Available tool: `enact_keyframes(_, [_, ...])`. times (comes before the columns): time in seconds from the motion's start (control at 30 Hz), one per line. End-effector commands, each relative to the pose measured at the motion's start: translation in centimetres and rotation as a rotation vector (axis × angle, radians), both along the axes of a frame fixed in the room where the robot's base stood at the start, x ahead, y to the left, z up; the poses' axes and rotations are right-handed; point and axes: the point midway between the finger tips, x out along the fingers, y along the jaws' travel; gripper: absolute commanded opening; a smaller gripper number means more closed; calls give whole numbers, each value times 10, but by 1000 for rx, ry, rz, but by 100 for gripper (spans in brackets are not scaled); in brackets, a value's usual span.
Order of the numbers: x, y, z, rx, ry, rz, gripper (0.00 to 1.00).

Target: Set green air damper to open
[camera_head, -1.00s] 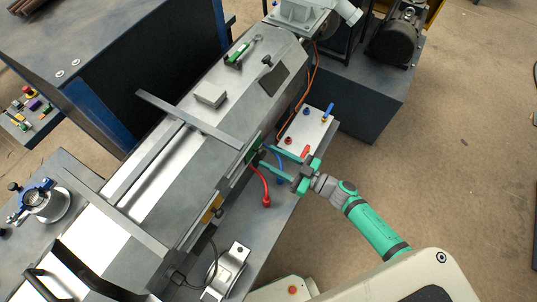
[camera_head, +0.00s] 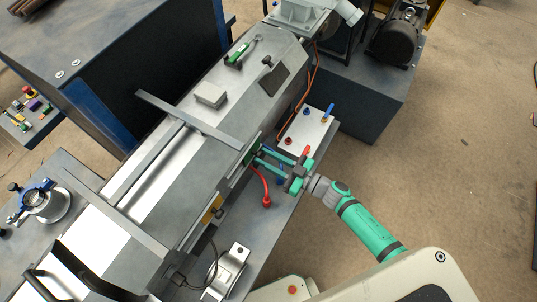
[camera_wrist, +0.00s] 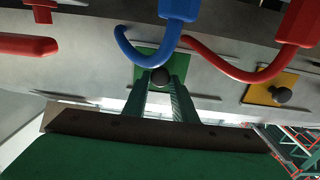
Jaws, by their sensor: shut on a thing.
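The green air damper (camera_wrist: 146,62) is a small green plate with a round black knob (camera_wrist: 160,75) on the machine's side, in the upper middle of the wrist view. In the head view the green plate (camera_head: 252,153) shows partly at the side of the machine housing. My gripper (camera_wrist: 160,86) reaches to it, with its two fingers on either side of the knob, and is shut on it. The gripper (camera_head: 259,156) also shows in the head view, where its fingers hide the knob.
A blue hose (camera_wrist: 178,9) and a red hose (camera_wrist: 235,72) hang close around the fingers. A yellow plate with a black knob (camera_wrist: 281,96) lies to the right. A red lever (camera_wrist: 25,45) is at upper left.

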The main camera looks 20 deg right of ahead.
Motion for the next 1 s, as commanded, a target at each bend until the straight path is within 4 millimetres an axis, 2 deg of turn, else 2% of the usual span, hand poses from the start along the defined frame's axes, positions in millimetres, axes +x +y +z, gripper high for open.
enact_keyframes(0.2, [-35,46,-1,3,1,7,0])
enact_keyframes(0.33, [-48,65,-1,2,1,9,0])
enact_keyframes(0.73, [-55,73,-1,2,0,10,0])
enact_keyframes(0.77, [-55,73,-1,3,1,10,32])
enact_keyframes(0.8, [-55,73,-1,3,1,10,41])
enact_keyframes(1.0, [-54,70,-1,2,0,5,43])
